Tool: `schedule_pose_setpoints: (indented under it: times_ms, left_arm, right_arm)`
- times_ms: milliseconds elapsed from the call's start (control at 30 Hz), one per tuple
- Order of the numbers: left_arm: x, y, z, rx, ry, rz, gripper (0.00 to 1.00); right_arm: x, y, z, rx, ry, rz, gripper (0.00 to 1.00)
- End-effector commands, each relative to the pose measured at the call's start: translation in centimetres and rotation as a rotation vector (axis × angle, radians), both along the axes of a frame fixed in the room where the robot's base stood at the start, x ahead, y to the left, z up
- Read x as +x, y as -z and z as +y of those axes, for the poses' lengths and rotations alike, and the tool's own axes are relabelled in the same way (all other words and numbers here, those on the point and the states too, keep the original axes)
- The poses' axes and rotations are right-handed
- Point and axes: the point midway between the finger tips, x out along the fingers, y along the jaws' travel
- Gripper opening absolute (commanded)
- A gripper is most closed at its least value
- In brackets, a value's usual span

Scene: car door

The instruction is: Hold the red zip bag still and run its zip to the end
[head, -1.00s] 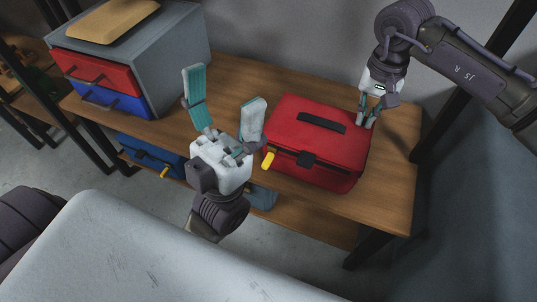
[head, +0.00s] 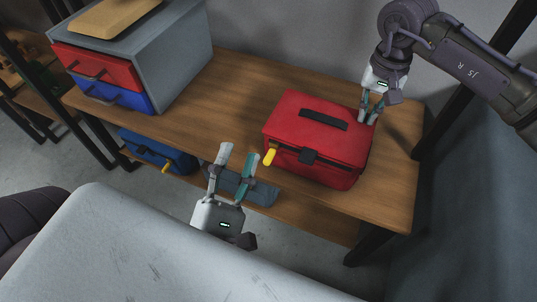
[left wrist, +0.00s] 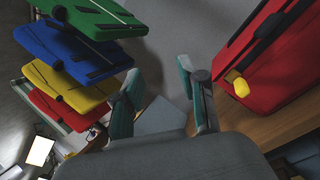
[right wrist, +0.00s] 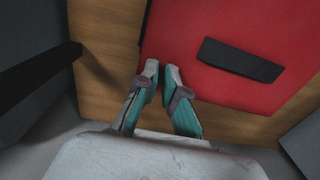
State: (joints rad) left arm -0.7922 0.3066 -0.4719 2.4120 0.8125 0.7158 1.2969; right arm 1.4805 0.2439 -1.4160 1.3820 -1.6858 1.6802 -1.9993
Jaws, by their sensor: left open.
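The red zip bag (head: 318,138) stands on the wooden shelf top, with a black strap on its lid and a dark zip line along its front. A yellow zip pull (head: 270,156) sticks out at its front left corner; it also shows in the left wrist view (left wrist: 238,84). My left gripper (head: 237,154) is open and empty, left of the pull and apart from it. My right gripper (head: 369,121) is at the bag's right end. In the right wrist view its fingertips (right wrist: 160,68) are close together over the bag's edge; whether they pinch it is unclear.
A grey drawer unit (head: 178,62) with red and blue drawers stands on the left of the wooden top (head: 220,100). Several coloured flat cases (left wrist: 75,55) show in the left wrist view. A dark post stands at right.

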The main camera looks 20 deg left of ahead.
Motion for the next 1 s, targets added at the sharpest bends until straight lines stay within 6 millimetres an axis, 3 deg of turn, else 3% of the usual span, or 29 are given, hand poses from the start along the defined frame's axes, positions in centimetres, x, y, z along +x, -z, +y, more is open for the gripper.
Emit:
schedule_pose_setpoints:
  times_ms: [100,200,300,467,1000]
  left_arm:
    - [-1.4,4.0,-0.8,-0.319,0.139,0.164,0.42]
    - [-2.6,6.3,-1.4,-0.533,0.201,0.264,0.42]
    - [-3.4,7.8,-1.8,-0.676,0.232,0.327,0.42]
    - [-3.4,8.6,-2.0,-0.767,0.244,0.362,0.42]
    - [5.5,8.4,-2.2,-0.766,0.248,0.355,0.42]
  right_arm:
    - [-0.4,0.8,0.0,-0.007,-0.004,0.015,0.08]
    - [-0.4,0.8,0.0,-0.007,-0.004,0.015,0.08]
    - [-0.4,0.8,0.0,-0.007,-0.004,0.016,0.08]
    - [-0.4,0.8,0.0,-0.007,-0.004,0.016,0.08]
    - [-0.4,0.8,0.0,-0.007,-0.004,0.015,0.08]
